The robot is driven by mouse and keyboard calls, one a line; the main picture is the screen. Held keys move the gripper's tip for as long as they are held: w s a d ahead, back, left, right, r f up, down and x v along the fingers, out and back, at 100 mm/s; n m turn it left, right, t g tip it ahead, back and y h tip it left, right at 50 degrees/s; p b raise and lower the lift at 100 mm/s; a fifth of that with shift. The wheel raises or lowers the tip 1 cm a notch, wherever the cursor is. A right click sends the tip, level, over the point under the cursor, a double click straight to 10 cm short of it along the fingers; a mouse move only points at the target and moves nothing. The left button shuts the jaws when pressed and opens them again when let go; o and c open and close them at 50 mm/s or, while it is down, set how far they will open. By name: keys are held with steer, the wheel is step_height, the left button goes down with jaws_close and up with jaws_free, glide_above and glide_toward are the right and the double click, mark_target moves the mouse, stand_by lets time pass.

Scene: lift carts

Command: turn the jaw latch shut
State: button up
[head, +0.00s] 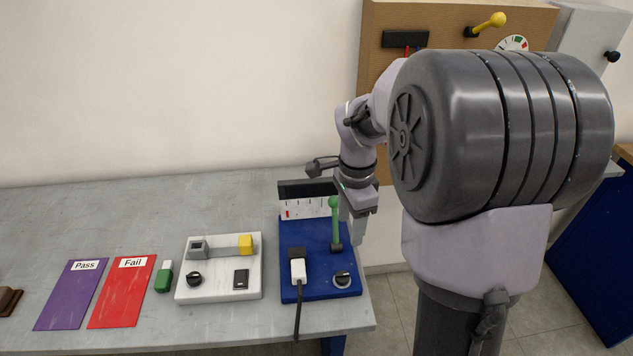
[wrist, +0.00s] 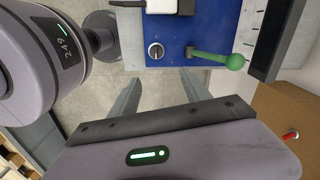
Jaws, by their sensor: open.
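No part is labelled as the jaw latch. A white fixture (head: 218,287) on the bench has a grey block, a yellow block (head: 246,244) and a bar between them. It also carries a black knob (head: 194,279) and a dark switch (head: 241,279). A blue board (head: 318,262) to its right carries a green lever (head: 335,222), a black and silver knob (head: 342,280) and a white plug (head: 298,270). My gripper (head: 357,232) is open and empty beside the board's right edge. In the wrist view its fingers (wrist: 160,92) are apart, with the board's knob (wrist: 155,51) beyond them.
Purple Pass (head: 72,295) and red Fail (head: 121,292) cards and a green item (head: 164,276) lie left of the fixture. A black cable (head: 298,318) hangs over the bench's front edge. A brown panel (head: 458,25) with a yellow lever stands behind my arm.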

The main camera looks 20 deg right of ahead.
steer(key=b, duration=0.2)
glide_above(342, 275)
step_height(342, 275, down, 5)
step_height(342, 275, down, 12)
steer(key=b, duration=0.3)
steer(key=shift+d+f, duration=0.1)
steer(key=shift+f, duration=0.05)
jaws_close()
